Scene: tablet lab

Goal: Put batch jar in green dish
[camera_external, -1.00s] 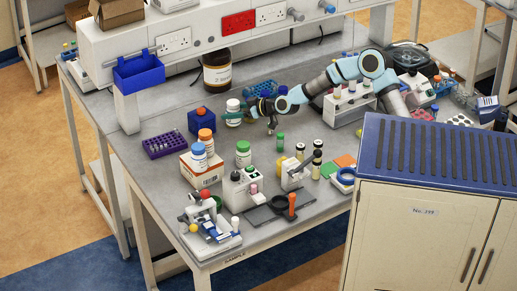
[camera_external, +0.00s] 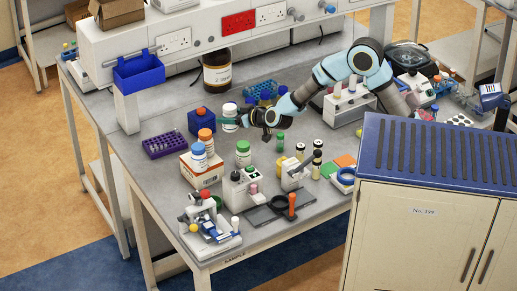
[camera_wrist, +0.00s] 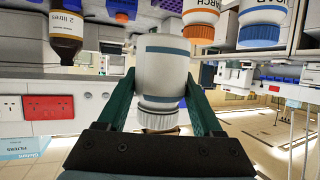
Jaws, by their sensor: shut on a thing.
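My gripper (camera_wrist: 160,112) is shut on a white jar (camera_wrist: 165,62) with a white ribbed lid and a blue band. The dark green fingers press it from both sides in the wrist view, where the scene appears upside down. I cannot read a name on it. In the external view the jar (camera_external: 230,119) is at the back left of the bench, left of my gripper (camera_external: 241,118). I cannot tell there whether its base touches the bench.
A brown bottle (camera_external: 217,73) stands behind. Orange-lidded and blue-lidded jars on a box (camera_external: 203,171) and a green-lidded jar (camera_external: 243,154) stand in front.

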